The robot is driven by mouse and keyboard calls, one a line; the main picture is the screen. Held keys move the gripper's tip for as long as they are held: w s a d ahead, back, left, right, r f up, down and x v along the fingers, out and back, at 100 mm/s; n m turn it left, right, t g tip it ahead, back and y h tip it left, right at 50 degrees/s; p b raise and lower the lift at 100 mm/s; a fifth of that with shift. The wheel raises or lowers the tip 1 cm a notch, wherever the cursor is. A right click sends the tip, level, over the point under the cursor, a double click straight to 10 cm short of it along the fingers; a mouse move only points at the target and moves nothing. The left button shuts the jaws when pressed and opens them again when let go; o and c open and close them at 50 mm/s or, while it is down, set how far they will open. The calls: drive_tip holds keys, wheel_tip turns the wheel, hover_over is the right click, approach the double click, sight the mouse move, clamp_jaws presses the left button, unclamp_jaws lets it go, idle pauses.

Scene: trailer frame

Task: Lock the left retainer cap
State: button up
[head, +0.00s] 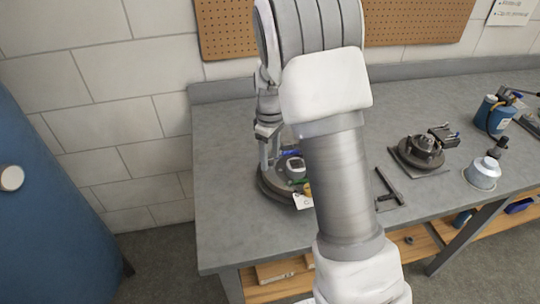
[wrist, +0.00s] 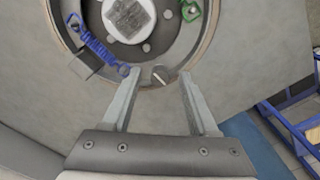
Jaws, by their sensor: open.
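A round dark assembly (head: 273,192) sits on the grey bench, partly hidden behind my arm. In the wrist view its rim (wrist: 203,48) curves around a light hub (wrist: 130,18) with a grey square on top. A blue coil spring (wrist: 98,45) lies left of the hub and a green part (wrist: 189,10) lies to its right. My gripper (wrist: 160,76) is open at the assembly's near edge. A small grey piece (wrist: 162,74) shows between its fingertips; I cannot tell whether it is the left retainer cap. No cap is clearly identifiable. In the head view my gripper (head: 265,160) is over the assembly's left side.
A T-shaped dark tool (head: 390,188) lies right of my arm. The bench's left end (head: 222,170) is clear. A wall stands behind.

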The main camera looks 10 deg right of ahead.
clamp_jaws()
drive_tip(key=shift+r, duration=0.1)
idle(0.3)
drive_tip(key=m+p, duration=0.1)
drive_tip(key=m, duration=0.3)
drive_tip(key=shift+m, duration=0.4)
drive_tip(key=m+p, duration=0.1)
drive_tip(key=m, duration=0.3)
drive_tip(key=shift+m, duration=0.3)
drive_tip(key=m+p, duration=0.1)
drive_tip(key=m, duration=0.3)
drive_tip(key=shift+w+m+p, duration=0.1)
drive_tip(key=shift+m+p, duration=0.65)
drive_tip(key=shift+m, duration=1.35)
